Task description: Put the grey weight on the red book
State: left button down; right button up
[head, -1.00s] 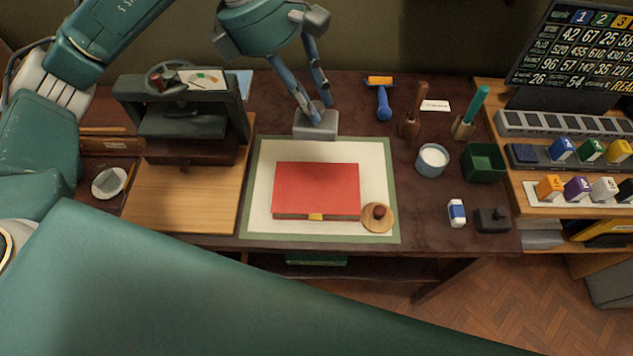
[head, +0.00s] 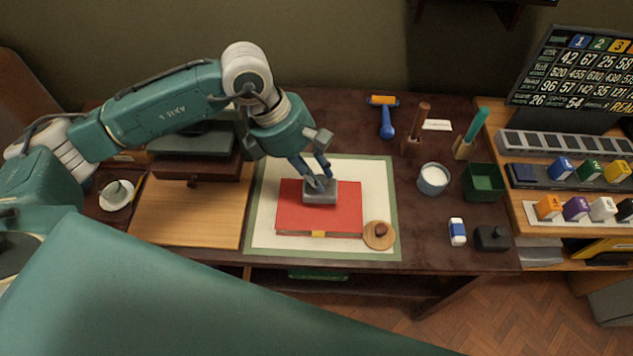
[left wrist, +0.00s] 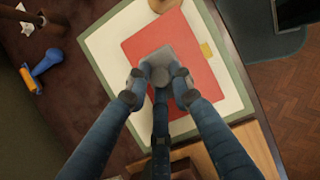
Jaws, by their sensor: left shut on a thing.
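The grey weight (head: 320,192) is a squat block with a knob on top. It is at the upper middle of the red book (head: 345,218) in the head view, over its cover; I cannot tell whether it touches the cover. My left gripper (head: 321,182) is shut on the weight from above. In the left wrist view the weight (left wrist: 160,66) sits between the fingertips (left wrist: 159,78), with the red book (left wrist: 196,92) behind it. The book lies flat on a cream mat with a green border (head: 262,215). My right gripper is not in view.
A round wooden piece with a dark knob (head: 379,236) stands at the book's lower right corner. A white-filled cup (head: 433,179), a green box (head: 483,183) and a blue-handled roller (head: 386,122) stand to the right. A wooden board (head: 185,215) lies left of the mat.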

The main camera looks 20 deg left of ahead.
pick_arm(q)
notch_tip(320, 180, down, 4)
jog(key=shift+d+r+p, duration=0.1)
jog(key=shift+r+p, duration=0.15)
jog(key=shift+p, duration=0.1)
jog(key=shift+f, duration=0.25)
jog(key=shift+f, duration=0.2)
jog(key=c, duration=1.5)
grip_release()
jog(key=shift+s, duration=0.1)
jog(key=shift+r, duration=0.1)
